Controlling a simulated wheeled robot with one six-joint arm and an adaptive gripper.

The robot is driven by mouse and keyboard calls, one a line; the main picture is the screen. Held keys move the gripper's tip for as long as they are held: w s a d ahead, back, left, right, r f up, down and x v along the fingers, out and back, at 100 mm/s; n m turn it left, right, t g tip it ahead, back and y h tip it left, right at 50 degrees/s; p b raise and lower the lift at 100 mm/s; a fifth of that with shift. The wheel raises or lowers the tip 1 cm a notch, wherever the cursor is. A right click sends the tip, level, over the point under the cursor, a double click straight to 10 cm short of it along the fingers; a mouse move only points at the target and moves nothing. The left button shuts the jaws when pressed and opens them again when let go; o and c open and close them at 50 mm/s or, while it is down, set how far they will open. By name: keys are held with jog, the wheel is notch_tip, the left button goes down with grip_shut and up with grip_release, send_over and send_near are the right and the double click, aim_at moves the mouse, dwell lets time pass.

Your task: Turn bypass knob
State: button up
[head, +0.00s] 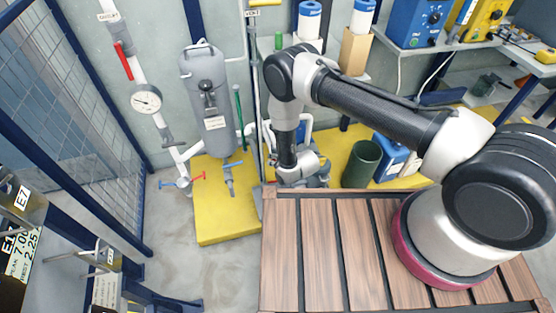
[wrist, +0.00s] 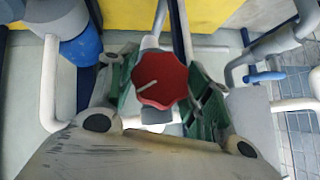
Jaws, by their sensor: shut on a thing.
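In the wrist view a red lobed knob (wrist: 165,80) sits between the green-padded fingers of my gripper (wrist: 161,88). A white line on its face runs from near the centre to the left, slightly downward. My gripper is shut on the knob, with one finger on each side. No label shows on the knob. In the head view my gripper is low behind my own arm, by the pipework right of the grey tank (head: 205,95). The knob is hidden there.
A blue valve handle (wrist: 265,77) is right of the knob among white pipes. In the head view a pressure gauge (head: 146,98) and red lever (head: 122,62) are on the left pipe. A yellow plinth (head: 240,213) and dark green bin (head: 361,163) stand nearby. Mesh fencing (head: 50,75) is at left.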

jog(key=shift+m+y, duration=0.5)
jog(key=shift+y, duration=0.4)
jog(key=o, duration=1)
jog(key=shift+d, duration=0.1)
jog(key=shift+o, duration=0.2)
jog(key=v, duration=1.2)
jog(key=shift+w+d+f, duration=0.1)
